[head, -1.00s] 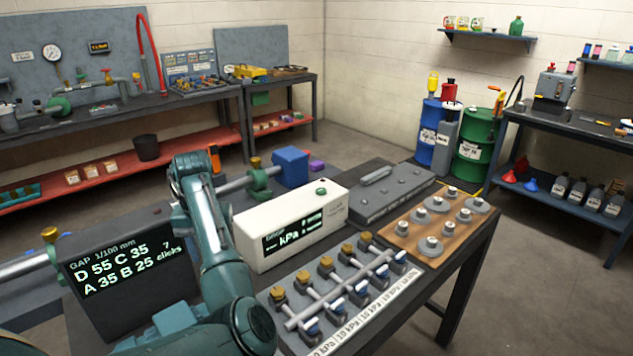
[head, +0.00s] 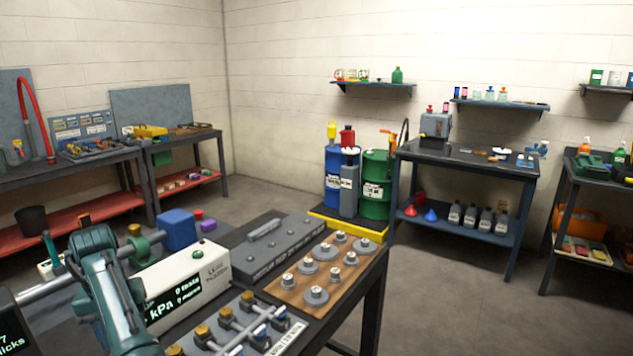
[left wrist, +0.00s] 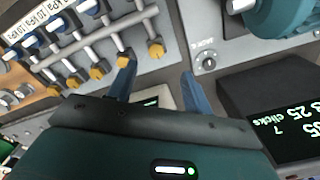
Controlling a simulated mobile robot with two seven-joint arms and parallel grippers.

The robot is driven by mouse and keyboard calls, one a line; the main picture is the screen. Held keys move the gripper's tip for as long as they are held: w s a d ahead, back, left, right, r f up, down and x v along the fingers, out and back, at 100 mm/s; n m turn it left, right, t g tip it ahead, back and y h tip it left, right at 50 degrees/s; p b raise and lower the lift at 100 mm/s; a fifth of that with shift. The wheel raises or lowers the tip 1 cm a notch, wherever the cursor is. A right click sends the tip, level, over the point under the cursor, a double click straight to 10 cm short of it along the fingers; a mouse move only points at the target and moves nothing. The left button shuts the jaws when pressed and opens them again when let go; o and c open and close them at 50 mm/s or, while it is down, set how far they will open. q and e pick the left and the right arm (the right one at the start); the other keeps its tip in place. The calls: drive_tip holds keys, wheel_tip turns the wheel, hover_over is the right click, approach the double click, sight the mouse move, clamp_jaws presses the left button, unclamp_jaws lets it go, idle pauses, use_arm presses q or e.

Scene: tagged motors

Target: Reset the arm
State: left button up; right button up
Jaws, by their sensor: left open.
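My left arm (head: 105,290) rises at the lower left of the head view, bent, in front of the white kPa meter box (head: 190,283). Its gripper cannot be made out there. In the left wrist view my left gripper (left wrist: 158,88) has its two blue fingers apart with nothing between them. The row of brass-capped valves (left wrist: 110,58) lies just beyond the fingers, and a grey panel with a small knob (left wrist: 207,62) is to their right. Whether a finger touches a valve cannot be told. My right gripper is in neither view.
The bench holds a grey lidded case (head: 275,250) and a wooden board (head: 303,286) with several metal weights. A dark display box (left wrist: 265,110) is close by on the right in the wrist view. Drums (head: 375,180) and shelving tables stand behind; the floor to the right is clear.

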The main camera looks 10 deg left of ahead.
use_arm(q)
drive_tip(key=s+d+f+m+t+y, duration=0.1)
drive_tip(key=s+f+m+t+y, duration=0.1)
drive_tip(key=s+f+y, duration=0.45)
drive_tip(key=s+d+f+m+h, duration=0.1)
drive_tip(key=s+d, duration=0.2)
drive_tip(key=s+d+f+m+t+h, duration=0.1)
drive_tip(key=s+d+f, duration=0.1)
drive_tip(key=s+d, duration=0.1)
drive_tip(key=s+d+f+m+h, duration=0.1)
drive_tip(key=s+d+m, duration=0.1)
drive_tip(key=d, duration=0.3)
drive_tip(key=shift+s+d+f+t+h, duration=0.1)
drive_tip(key=shift+s+t+h, duration=0.1)
drive_tip(key=shift+s, duration=0.25)
drive_tip(key=shift+s+d+f+t+h, duration=0.1)
drive_tip(key=shift+s+h, duration=0.05)
drive_tip(key=shift+s, duration=0.25)
drive_tip(key=s+d+m+h, duration=0.2)
drive_tip(key=s+d+h, duration=0.1)
drive_tip(key=s+d, duration=0.55)
drive_tip(key=w+d+f+t+h, duration=0.2)
drive_tip(key=w+d+f+t, duration=0.3)
drive_tip(key=f, duration=0.5)
drive_tip(key=shift+w+d+f+m+t+h, duration=0.3)
drive_tip(key=shift+w+d+t, duration=0.1)
drive_tip(key=shift+d+t, duration=0.2)
